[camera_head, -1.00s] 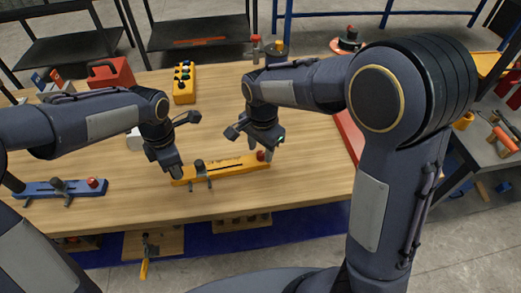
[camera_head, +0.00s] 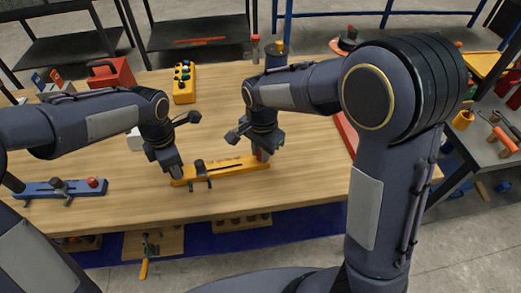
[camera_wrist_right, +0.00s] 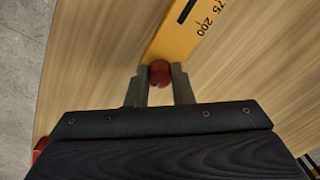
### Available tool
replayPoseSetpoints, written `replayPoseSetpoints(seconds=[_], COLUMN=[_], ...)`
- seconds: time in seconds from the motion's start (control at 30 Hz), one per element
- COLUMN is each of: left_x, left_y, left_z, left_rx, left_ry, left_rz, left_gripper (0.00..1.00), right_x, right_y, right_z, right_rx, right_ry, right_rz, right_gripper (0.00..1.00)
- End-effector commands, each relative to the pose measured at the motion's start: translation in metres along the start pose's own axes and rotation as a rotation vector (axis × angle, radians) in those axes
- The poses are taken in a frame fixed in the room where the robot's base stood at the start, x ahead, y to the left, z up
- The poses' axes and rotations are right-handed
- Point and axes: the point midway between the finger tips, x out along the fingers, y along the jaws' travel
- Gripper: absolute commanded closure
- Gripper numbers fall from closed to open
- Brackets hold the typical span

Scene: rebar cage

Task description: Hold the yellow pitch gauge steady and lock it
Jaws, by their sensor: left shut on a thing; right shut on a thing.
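The yellow pitch gauge (camera_head: 225,168) lies on the wooden table, with a dark knob and slider (camera_head: 199,168) near its left part. My left gripper (camera_head: 175,177) is shut on the gauge's left end; its fingertips are small in the head view. My right gripper (camera_head: 262,157) is at the gauge's right end. In the right wrist view the right gripper (camera_wrist_right: 160,82) is shut on the red knob (camera_wrist_right: 159,72) at the end of the gauge, where the printed numbers 75 and 200 show (camera_wrist_right: 200,25). In the head view the fingers mostly hide that knob.
A blue gauge (camera_head: 60,188) with a red knob lies at the table's left. A yellow button box (camera_head: 184,83) and a red case (camera_head: 110,73) stand at the back. The wooden table (camera_head: 300,185) is clear in front of the yellow gauge.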

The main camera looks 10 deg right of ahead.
Motion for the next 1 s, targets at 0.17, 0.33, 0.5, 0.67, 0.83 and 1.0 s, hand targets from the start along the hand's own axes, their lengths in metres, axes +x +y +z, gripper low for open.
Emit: replayPoseSetpoints(seconds=[0.17,0.33,0.5,0.67,0.83,1.0], left_x=[-0.0006,-0.0006,-0.0006,-0.0005,-0.0005,-0.0005], left_y=[0.0003,0.0003,0.0003,0.0004,0.0004,0.0004], left_z=[0.0003,0.0002,0.0001,0.0001,0.0001,0.0000], left_rx=[-0.001,-0.001,-0.001,-0.001,-0.001,-0.002], left_ry=[-0.001,-0.001,-0.001,-0.001,-0.001,-0.001], left_rz=[0.001,0.001,0.001,0.001,0.001,0.001], left_gripper=[1.00,1.00,1.00,1.00,1.00,1.00], right_x=[-0.0004,-0.0005,-0.0006,-0.0005,-0.0005,-0.0005], right_y=[0.0002,0.0003,0.0005,0.0007,0.0006,0.0006], right_z=[-0.0006,-0.0008,-0.0008,-0.0011,-0.0014,-0.0019], right_rx=[-0.056,-0.163,-0.314,-0.467,-0.629,-0.790], right_ry=[-0.002,-0.007,-0.012,-0.017,-0.022,-0.027], right_rz=[0.000,-0.001,-0.001,-0.001,-0.001,-0.001], right_gripper=[1.00,1.00,1.00,1.00,1.00,1.00])
